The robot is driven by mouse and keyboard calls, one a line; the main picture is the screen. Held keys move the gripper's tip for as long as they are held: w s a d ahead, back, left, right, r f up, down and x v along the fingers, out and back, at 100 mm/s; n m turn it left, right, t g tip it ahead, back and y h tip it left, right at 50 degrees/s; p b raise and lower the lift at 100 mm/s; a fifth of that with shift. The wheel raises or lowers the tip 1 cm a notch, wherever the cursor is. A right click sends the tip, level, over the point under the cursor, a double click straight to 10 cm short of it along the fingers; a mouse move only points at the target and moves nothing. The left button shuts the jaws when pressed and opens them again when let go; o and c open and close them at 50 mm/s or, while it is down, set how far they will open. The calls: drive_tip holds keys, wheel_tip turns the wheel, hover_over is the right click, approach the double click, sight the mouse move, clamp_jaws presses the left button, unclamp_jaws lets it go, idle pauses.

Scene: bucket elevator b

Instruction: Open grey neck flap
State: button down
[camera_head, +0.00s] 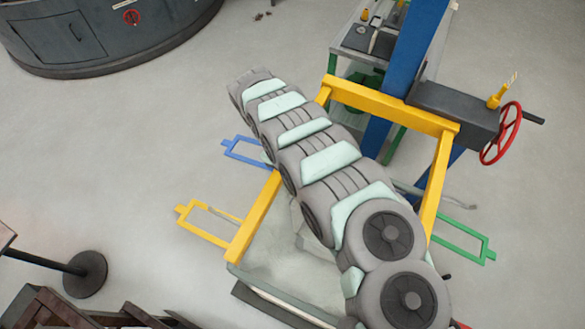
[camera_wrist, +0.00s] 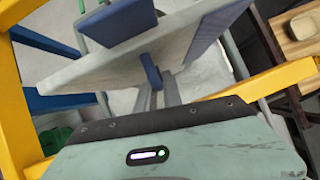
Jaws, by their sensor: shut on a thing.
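The grey flap (camera_wrist: 90,84) is a broad pale grey plate across the middle of the wrist view, tilted. A blue handle (camera_wrist: 151,72) sticks out from its near edge. My gripper (camera_wrist: 157,90) reaches up to it with two thin grey fingers, shut on the blue handle. The exact contact is small and hard to see. A blue block (camera_wrist: 115,21) stands on or behind the plate. In the head view my arm covers the gripper and the flap.
A yellow frame (camera_head: 390,102) surrounds the work area, close to my arm. A red handwheel (camera_head: 501,133) is at the right. Blue (camera_head: 243,151), yellow (camera_head: 205,226) and green (camera_head: 466,242) bar loops stick out at the sides. Open floor lies at the left.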

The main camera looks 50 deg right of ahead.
drive_tip(key=shift+w, duration=0.1)
drive_tip(key=c, duration=1.5)
unclamp_jaws()
drive_tip(key=b+v, duration=0.2)
drive_tip(key=v, duration=0.8)
drive_tip(key=shift+w+r+b, duration=0.2)
drive_tip(key=shift+r+b, duration=0.1)
drive_tip(key=shift+b, duration=0.1)
